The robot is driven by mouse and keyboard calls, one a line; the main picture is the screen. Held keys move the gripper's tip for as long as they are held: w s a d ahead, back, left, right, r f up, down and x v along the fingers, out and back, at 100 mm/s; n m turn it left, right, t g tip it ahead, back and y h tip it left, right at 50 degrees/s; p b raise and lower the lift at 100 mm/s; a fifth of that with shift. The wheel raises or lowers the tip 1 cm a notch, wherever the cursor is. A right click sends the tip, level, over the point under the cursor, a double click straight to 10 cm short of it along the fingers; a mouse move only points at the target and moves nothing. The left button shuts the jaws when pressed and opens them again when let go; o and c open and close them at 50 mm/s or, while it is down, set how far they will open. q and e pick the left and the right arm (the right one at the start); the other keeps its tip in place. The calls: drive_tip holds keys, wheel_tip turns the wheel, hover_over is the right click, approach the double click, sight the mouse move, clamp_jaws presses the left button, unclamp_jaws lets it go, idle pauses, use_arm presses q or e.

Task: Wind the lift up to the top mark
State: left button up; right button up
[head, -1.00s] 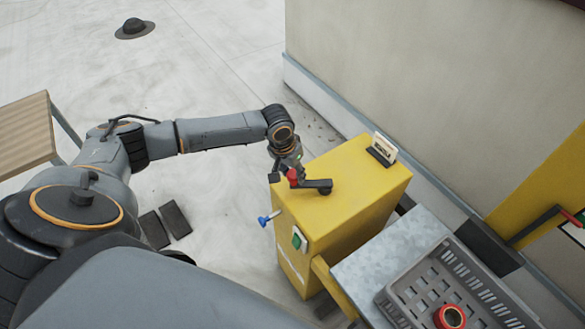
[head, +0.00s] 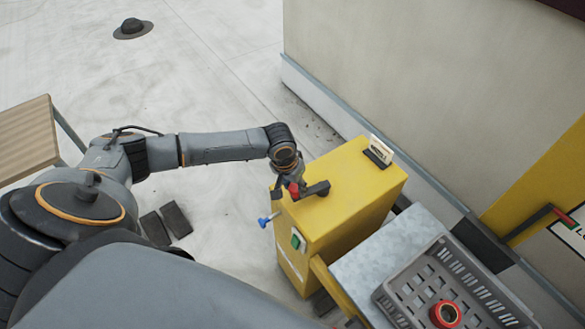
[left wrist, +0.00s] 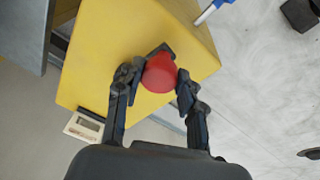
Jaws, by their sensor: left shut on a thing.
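The yellow lift box (head: 350,200) stands by the wall with a dark crank arm (head: 316,189) on its top. The crank's red knob (head: 294,190) is at the left end of the arm, near the box's left edge. My left gripper (head: 287,190) is at the knob. In the left wrist view my left gripper (left wrist: 158,82) has its fingers on either side of the red knob (left wrist: 160,73), shut on it. A small cream gauge (head: 381,150) in a dark holder stands at the box's back corner; its marks are too small to read. My right gripper is out of view.
A blue-handled lever (head: 268,220) and a green switch (head: 298,240) are on the box's near side. A grey crate (head: 455,252) holding a red ring (head: 445,313) rests on the grey metal platform (head: 365,272). A wall (head: 420,90) stands behind. A wooden bench (head: 25,140) is at left.

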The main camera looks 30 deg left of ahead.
use_arm(q)
drive_tip(key=shift+s+d+f, duration=0.2)
drive_tip(key=shift+s+d, duration=0.05)
drive_tip(key=shift+s, duration=0.05)
